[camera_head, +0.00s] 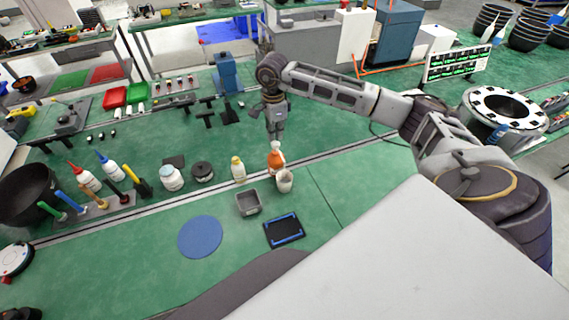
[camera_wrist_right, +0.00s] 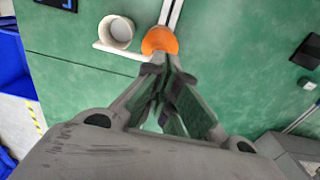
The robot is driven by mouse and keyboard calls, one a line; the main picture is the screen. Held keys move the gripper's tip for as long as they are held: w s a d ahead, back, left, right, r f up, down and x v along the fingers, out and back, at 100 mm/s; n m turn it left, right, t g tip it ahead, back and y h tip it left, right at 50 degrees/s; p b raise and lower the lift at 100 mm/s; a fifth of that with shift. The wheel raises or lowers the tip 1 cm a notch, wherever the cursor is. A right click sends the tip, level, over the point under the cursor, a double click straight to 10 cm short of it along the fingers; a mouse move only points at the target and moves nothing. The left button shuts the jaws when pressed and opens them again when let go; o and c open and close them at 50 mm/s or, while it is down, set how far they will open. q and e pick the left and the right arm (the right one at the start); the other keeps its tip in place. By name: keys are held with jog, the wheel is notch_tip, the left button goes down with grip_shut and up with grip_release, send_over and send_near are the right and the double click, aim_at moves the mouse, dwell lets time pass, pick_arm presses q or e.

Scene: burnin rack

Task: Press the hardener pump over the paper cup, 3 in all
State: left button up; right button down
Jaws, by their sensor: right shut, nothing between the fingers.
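The orange bottle (camera_head: 275,161) stands upright on the green bench; its top is partly hidden under my right gripper (camera_head: 275,137). The white paper cup (camera_head: 284,181) stands just in front of it, to the right. My right gripper points down over the bottle, shut and empty. In the right wrist view, the shut fingertips (camera_wrist_right: 170,68) overlap the edge of the orange bottle (camera_wrist_right: 159,40), with the paper cup (camera_wrist_right: 117,32) beside it. I cannot tell whether the fingertips touch the pump top. My left gripper is not in view.
A yellow-capped bottle (camera_head: 238,170) and a grey square tray (camera_head: 248,203) stand left of the cup. A dark blue-edged pad (camera_head: 284,231) and a blue round mat (camera_head: 200,237) lie nearer. The bench right of the cup is clear.

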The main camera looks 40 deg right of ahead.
aim_at(276, 143)
jog(key=shift+f+b, duration=1.4)
jog(key=shift+f, duration=0.45)
jog(key=shift+r, duration=0.2)
jog(key=shift+r+p, duration=0.8)
jog(key=shift+r, duration=0.8)
jog(key=shift+f+b, duration=1.35)
jog(key=shift+f, duration=0.5)
jog(key=shift+r, duration=0.25)
jog(key=shift+r+p, duration=0.85)
jog(key=shift+r, duration=0.75)
jog(key=shift+f+b, duration=0.5)
jog(key=shift+f, duration=0.15)
